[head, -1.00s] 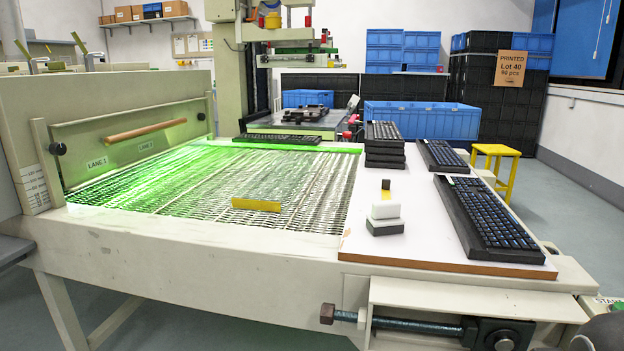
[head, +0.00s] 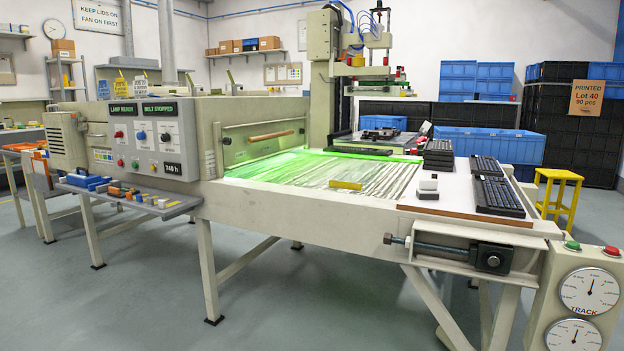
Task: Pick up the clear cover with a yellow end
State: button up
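I cannot make out a clear cover with a yellow end for certain. A narrow ledge (head: 186,206) on the front of the dryer holds small blue, grey and orange items (head: 100,184), too small to tell apart. A yellow bar (head: 345,185) lies on the mesh belt (head: 300,178), and no clear part shows on it. A small white block on a dark base (head: 428,189) stands on the white board to its right. My gripper is not in view.
The dryer's control panel (head: 146,145) reads "BELT STOPPED". Keyboards (head: 498,196) lie on the board (head: 455,198) at right. A gauge box (head: 588,300) stands at front right, a yellow stool (head: 558,195) behind. The grey floor (head: 110,300) at front left is clear.

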aim_at(358, 177)
jog(key=u, duration=0.6)
jog(key=i, duration=0.55)
jog(key=u, duration=0.65)
jog(key=i, duration=0.75)
jog(key=z, duration=0.55)
jog(key=i, duration=0.7)
jog(key=z, duration=0.7)
